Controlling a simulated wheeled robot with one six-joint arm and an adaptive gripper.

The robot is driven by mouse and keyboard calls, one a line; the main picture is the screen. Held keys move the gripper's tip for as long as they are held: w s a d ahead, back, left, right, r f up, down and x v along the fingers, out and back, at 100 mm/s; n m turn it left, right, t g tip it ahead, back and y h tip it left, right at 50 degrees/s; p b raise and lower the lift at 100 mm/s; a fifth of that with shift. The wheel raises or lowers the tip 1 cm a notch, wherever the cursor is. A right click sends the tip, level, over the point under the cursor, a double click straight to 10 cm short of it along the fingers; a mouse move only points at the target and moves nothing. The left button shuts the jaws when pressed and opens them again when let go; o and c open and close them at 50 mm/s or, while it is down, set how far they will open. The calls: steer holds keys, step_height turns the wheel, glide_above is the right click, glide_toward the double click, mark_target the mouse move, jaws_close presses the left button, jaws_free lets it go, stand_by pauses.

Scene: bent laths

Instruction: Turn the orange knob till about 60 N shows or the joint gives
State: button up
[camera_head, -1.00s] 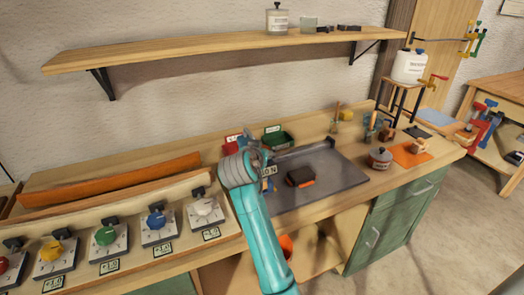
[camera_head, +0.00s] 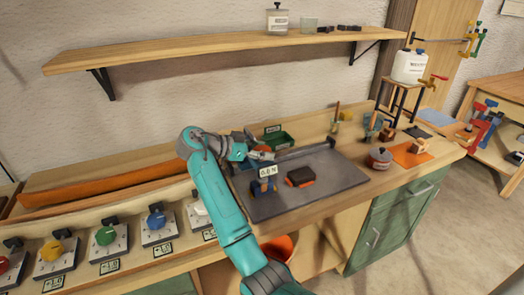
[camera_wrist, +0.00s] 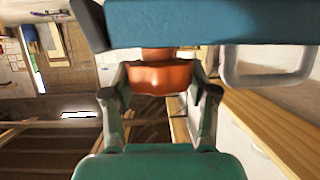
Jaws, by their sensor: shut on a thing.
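The orange knob (camera_wrist: 160,78) shows in the wrist view between the two fingers of my gripper (camera_wrist: 160,98), under a broad blue part (camera_wrist: 210,22). My gripper is shut on the knob. In the head view my gripper (camera_head: 262,153) is at the back left of the dark grey tray (camera_head: 335,180); the arm and fingers mostly hide the knob there. A small display (camera_head: 267,171) just in front of the gripper seems to read 0.0 N. The joint under test cannot be made out.
A dark block with orange (camera_head: 300,177) lies on the tray. A green bin (camera_head: 279,137) stands behind my gripper. At left is a row of coloured dials (camera_head: 107,236) with a long orange lath (camera_head: 110,184) behind. A lidded pot (camera_head: 381,158) stands right of the tray.

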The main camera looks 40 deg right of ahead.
mark_target(262, 150)
steer(key=shift+f+m+g+y, duration=0.15)
steer(key=shift+m+g+y, duration=0.15)
steer(key=shift+m+g, duration=0.35)
steer(key=o, duration=1.2)
steer(key=shift+r, duration=0.2)
step_height(262, 150, up, 10)
steer(key=shift+f, duration=0.15)
